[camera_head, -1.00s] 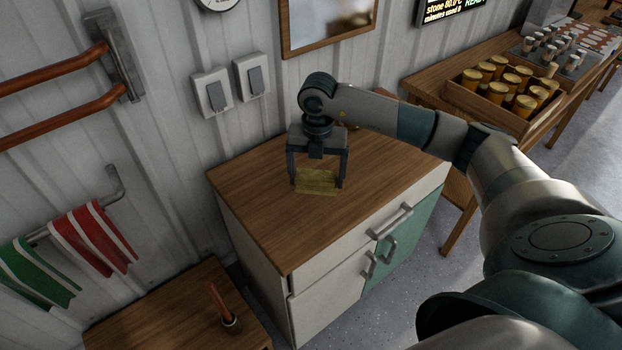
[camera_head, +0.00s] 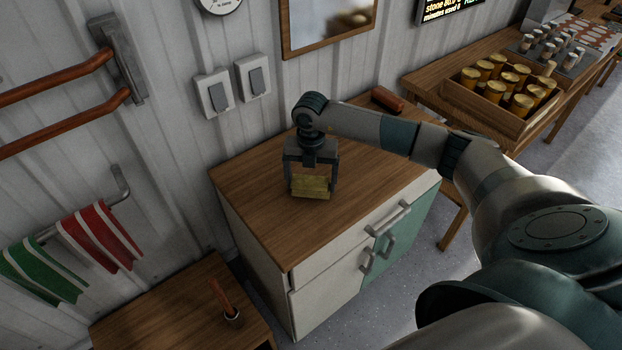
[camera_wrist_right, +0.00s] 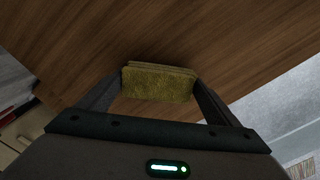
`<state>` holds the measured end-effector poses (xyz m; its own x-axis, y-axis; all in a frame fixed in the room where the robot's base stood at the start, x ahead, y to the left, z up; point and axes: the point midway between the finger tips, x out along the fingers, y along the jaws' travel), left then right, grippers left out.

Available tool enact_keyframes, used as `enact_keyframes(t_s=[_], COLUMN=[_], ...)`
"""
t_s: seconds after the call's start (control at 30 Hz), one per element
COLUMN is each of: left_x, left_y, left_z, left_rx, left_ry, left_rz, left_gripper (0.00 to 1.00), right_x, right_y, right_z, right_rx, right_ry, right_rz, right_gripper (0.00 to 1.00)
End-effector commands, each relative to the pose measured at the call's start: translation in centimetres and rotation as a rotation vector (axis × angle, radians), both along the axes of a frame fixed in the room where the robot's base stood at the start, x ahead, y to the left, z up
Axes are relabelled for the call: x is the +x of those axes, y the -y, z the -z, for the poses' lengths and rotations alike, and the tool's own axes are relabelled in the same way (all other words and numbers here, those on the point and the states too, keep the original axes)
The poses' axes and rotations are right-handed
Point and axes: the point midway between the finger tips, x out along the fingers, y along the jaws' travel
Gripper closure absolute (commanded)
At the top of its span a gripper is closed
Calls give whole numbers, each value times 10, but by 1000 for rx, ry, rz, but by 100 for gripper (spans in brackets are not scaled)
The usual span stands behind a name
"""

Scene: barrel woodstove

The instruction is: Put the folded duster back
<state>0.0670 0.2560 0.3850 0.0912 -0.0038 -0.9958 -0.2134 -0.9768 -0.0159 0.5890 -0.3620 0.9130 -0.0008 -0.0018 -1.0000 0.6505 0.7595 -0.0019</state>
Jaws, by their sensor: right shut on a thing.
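The folded duster is a yellow, fuzzy, block-like cloth (camera_head: 310,187) at the wooden top of the cabinet (camera_head: 262,218). My right gripper (camera_head: 311,190) points down over the cabinet top and is shut on the duster, one finger on each side. In the right wrist view the duster (camera_wrist_right: 158,83) sits between the two fingertips with wood grain behind it. I cannot tell whether its underside touches the wood. My left gripper is in neither view.
A reddish-brown cylinder (camera_head: 387,100) lies at the back of the cabinet top. Striped cloths (camera_head: 100,236) hang on the left wall. A tray of yellow-topped jars (camera_head: 505,88) stands on the right bench.

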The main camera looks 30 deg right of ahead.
Motion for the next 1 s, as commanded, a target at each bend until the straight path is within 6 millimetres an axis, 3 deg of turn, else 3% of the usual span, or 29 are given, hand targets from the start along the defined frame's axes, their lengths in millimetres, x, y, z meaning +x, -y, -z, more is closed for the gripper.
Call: enact_keyframes(t_s=[0.27, 0.3, 0.37, 0.77, 1.0], left_x=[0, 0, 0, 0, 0], left_y=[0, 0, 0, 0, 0], left_z=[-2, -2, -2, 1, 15], left_rx=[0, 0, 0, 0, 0], left_ry=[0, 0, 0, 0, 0], left_rz=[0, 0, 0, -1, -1], left_gripper=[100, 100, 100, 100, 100], right_x=[0, 0, 0, 0, 1], right_y=[0, 0, 0, 0, 0], right_z=[6, 6, 6, 1, -24], right_rx=[1, 1, 1, 0, 0], right_ry=[1, 1, 1, 1, 4], right_rz=[-2, -1, -1, -1, -2], right_gripper=[33, 12, 0, 0, 0])
